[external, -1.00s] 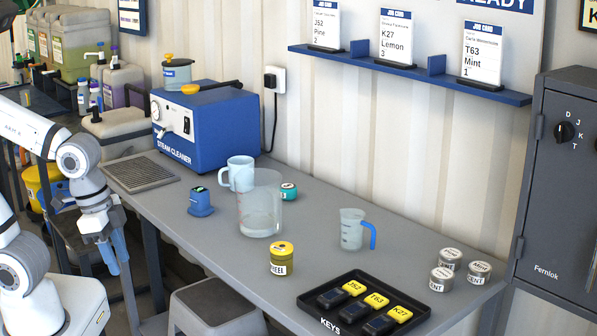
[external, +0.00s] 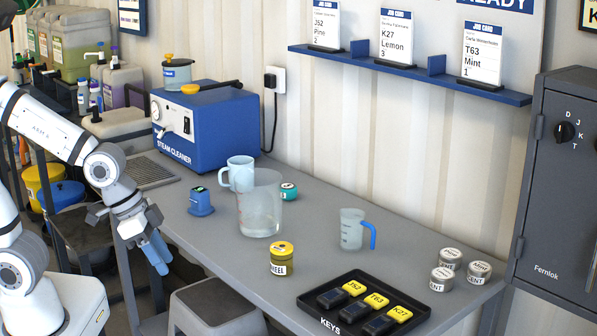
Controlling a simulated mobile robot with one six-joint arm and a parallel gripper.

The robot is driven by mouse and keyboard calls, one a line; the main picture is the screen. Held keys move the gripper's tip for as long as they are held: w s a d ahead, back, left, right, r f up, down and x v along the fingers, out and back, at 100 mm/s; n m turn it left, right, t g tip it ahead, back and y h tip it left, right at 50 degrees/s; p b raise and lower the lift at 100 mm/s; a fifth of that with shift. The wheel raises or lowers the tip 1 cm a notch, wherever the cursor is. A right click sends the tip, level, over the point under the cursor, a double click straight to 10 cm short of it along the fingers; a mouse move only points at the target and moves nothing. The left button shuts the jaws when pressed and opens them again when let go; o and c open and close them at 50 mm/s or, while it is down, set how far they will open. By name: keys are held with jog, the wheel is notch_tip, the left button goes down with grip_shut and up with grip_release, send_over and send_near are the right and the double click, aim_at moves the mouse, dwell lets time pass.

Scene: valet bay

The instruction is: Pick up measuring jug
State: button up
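The measuring jug (external: 352,231) is a small clear jug with a blue handle on its right side and marks on its wall. It stands upright on the grey workbench (external: 225,252), right of the middle. My gripper (external: 158,256) has blue fingers that point down. It is at the bench's front left edge, well to the left of the jug and apart from it. The fingers overlap in this view, so I cannot tell how far apart they are. I see nothing held in them.
A large clear beaker (external: 260,212), a pale blue mug (external: 240,172), a blue device (external: 201,203) and a yellow-lidded jar (external: 282,260) stand left of the jug. A black key tray (external: 345,286) lies in front. Several tins (external: 451,260) stand at right. A stool (external: 215,300) is below.

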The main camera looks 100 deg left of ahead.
aim_at(261, 206)
jog(key=w+a+f+n+t+y, duration=0.2)
jog(key=w+a+n+t, duration=0.1)
jog(key=w+a, duration=0.65)
jog(key=w+a+n+t+y, duration=0.1)
jog(key=a+y, duration=0.1)
jog(key=a, duration=0.3)
jog(key=w+a+f+n+y+p, duration=0.1)
jog(key=a+y, duration=0.1)
jog(key=a, duration=0.3)
jog(key=w+a+f+n+t+y, duration=0.1)
jog(key=a+y, duration=0.1)
jog(key=a, duration=0.4)
jog(key=shift+f+t, duration=0.15)
jog(key=shift+t, duration=0.15)
jog(key=shift+r+p+x, duration=0.2)
jog(key=shift+p+x, duration=0.45)
jog(key=shift+x, duration=1.15)
jog(key=shift+r+p+x, duration=0.15)
jog(key=shift+p+x, duration=0.45)
jog(key=shift+x, duration=1.2)
jog(key=shift+w, duration=0.15)
grip_shut()
